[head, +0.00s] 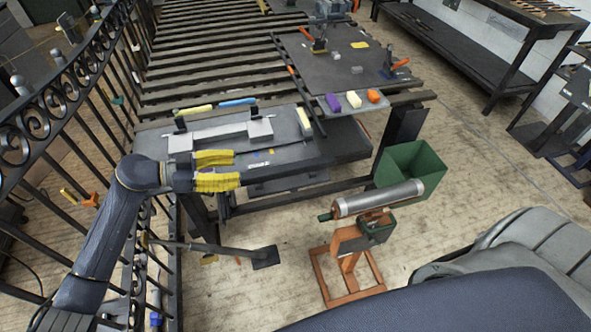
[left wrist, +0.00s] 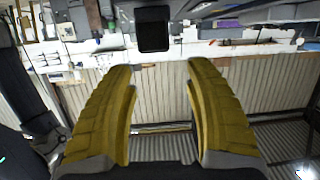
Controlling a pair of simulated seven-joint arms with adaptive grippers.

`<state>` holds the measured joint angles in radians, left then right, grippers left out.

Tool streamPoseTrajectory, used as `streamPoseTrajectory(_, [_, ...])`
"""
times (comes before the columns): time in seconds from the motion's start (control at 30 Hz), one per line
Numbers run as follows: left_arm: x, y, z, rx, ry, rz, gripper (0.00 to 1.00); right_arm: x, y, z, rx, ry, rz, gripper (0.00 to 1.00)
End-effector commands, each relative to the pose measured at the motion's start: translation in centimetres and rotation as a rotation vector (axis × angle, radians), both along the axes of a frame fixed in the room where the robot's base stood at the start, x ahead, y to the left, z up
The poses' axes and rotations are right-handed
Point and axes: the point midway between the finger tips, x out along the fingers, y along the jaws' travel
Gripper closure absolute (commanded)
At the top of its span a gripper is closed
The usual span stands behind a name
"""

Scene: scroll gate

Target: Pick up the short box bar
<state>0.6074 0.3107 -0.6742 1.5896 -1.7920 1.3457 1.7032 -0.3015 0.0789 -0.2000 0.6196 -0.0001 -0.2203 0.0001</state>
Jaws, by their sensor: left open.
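A pale grey bar with a box-like block near each end (head: 220,133) lies on the dark table (head: 310,150); it looks like the box bar, but I cannot tell if it is the short one. My left gripper (head: 240,170) is in front of it on the near side, its yellow fingers apart and nothing between them. In the left wrist view the two yellow fingers (left wrist: 163,95) are also spread and empty. I cannot make out the bar there. My right gripper is not in view.
A yellow bar (head: 193,111) and a blue bar (head: 238,102) lie behind the grey bar. A pale yellow block (head: 304,122) is to its right. A scrolled black railing (head: 70,100) stands close on the left. A green bin (head: 410,170) stands at the right.

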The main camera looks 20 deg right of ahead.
Motion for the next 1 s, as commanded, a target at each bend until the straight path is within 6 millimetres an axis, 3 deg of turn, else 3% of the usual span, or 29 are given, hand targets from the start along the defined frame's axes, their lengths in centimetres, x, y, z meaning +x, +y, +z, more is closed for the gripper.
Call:
streamPoseTrajectory(0.37, [-0.6, -1.4, -1.1, 0.131, -0.038, -0.036, 0.47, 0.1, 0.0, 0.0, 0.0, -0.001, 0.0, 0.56])
streamPoseTrajectory(0.8, [-1.2, -6.1, -3.1, 0.128, -0.037, -0.035, 0.47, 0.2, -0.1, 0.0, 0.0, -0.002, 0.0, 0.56])
streamPoseTrajectory(1.0, [-1.4, -7.1, -3.5, 0.128, -0.038, -0.034, 0.47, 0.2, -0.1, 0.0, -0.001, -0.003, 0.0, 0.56])
